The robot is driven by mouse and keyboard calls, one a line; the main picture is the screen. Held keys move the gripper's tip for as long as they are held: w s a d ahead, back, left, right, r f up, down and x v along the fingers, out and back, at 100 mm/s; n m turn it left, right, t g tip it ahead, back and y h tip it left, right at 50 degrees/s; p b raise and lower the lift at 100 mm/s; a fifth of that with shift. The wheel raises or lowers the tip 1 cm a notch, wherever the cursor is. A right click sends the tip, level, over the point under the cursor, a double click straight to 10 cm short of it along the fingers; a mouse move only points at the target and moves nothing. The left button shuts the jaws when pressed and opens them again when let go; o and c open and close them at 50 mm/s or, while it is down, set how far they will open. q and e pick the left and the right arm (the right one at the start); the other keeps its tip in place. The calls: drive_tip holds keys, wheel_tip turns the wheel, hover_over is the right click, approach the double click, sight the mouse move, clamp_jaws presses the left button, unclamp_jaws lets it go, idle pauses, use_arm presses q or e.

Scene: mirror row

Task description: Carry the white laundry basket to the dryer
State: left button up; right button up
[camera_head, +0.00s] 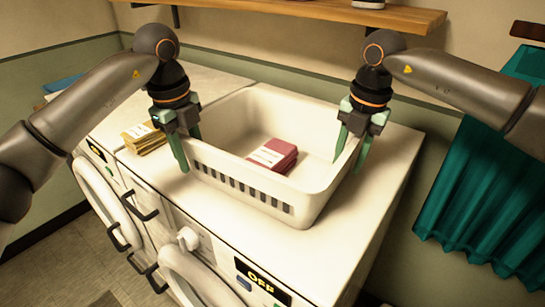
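The white laundry basket (240,178) stands upright on the white top of a front-loading machine (258,240) whose display reads OFF. A dark red folded item with a pale label (274,156) lies inside it. My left gripper (186,154) is at the basket's left front corner, fingers pointing down by the rim. My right gripper (349,160) is at the right side, its fingers on either side of the rim. Some space shows between the fingers, but I cannot tell whether either gripper is closed on the rim. No machine is visibly labelled as the dryer.
A second white machine (110,190) adjoins on the left, with a yellowish stack (143,138) on its top. A wooden shelf (310,10) runs above the machines. A teal cloth (480,190) hangs on the right wall. Dark handles stick out in front. Tiled floor shows at lower left.

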use_arm(q)
drive_tip(key=shift+f, duration=0.55)
use_arm(e)
drive_tip(key=shift+f, duration=0.35)
use_arm(q)
drive_tip(key=shift+c, duration=0.3)
use_arm(e)
drive_tip(key=shift+c, duration=0.3)
use_arm(q)
clamp_jaws()
use_arm(e)
clamp_jaws()
